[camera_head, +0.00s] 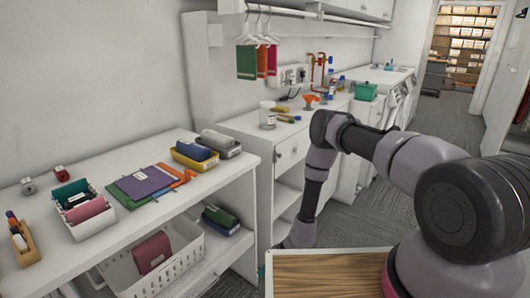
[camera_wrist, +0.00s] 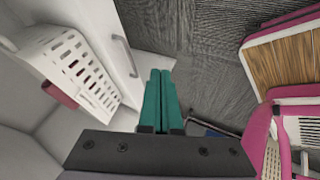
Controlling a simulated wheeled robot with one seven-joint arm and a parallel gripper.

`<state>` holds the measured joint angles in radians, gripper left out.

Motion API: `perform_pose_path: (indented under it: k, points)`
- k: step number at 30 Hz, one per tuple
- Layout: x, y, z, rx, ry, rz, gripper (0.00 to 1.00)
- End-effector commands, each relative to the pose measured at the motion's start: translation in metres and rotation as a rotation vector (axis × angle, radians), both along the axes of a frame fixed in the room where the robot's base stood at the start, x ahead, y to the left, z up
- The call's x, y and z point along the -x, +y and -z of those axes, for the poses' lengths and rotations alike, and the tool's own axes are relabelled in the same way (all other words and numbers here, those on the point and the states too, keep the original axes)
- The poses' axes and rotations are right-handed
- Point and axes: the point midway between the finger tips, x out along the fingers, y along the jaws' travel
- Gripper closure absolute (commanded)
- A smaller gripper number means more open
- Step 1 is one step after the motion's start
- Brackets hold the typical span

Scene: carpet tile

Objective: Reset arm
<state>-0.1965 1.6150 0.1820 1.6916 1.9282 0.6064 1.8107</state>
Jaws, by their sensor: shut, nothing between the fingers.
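My gripper (camera_wrist: 160,100) shows in the wrist view as two green fingers lying side by side, touching, with nothing between them. It points down over the grey carpet (camera_wrist: 205,45), close to a white cabinet front with a handle (camera_wrist: 125,55). In the head view my arm bends out over the front right and down beside the counter. The gripper is mostly hidden behind my own body there, with the fingers not clearly visible.
A white shelf (camera_head: 230,172) at the left holds folders (camera_head: 145,182), bins and a white basket (camera_head: 195,262). A white basket (camera_wrist: 75,65) also shows in the wrist view. A counter (camera_head: 245,122) with bottles stands behind. Open carpet (camera_head: 360,225) runs toward the doorway at the back right.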

Motion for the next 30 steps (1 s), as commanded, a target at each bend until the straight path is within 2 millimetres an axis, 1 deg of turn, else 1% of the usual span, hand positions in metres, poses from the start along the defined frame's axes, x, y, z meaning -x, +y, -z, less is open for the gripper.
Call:
perform_pose_path:
  k: [1,7,11,14,17,20,23,26,27,29,30]
  points:
    - [-0.006,0.001,-0.006,-0.005,-0.016,-0.015,1.0]
    - [-0.023,0.003,-0.029,-0.019,-0.078,-0.079,1.0]
    - [-0.038,0.004,-0.049,-0.03,-0.132,-0.133,1.0]
    - [-0.051,0.005,-0.069,-0.039,-0.185,-0.186,1.0]
    - [-0.067,0.005,-0.096,-0.049,-0.255,-0.256,1.0]
    - [-0.084,0.006,-0.129,-0.06,-0.339,-0.341,1.0]
    - [-0.103,0.005,-0.17,-0.068,-0.445,-0.449,1.0]
    - [-0.123,0.001,-0.227,-0.069,-0.587,-0.592,1.0]
    - [-0.131,-0.002,-0.252,-0.067,-0.65,-0.659,1.0]
    - [-0.138,-0.007,-0.29,-0.059,-0.746,-0.763,1.0]
    - [-0.141,-0.011,-0.315,-0.053,-0.807,-0.832,1.0]
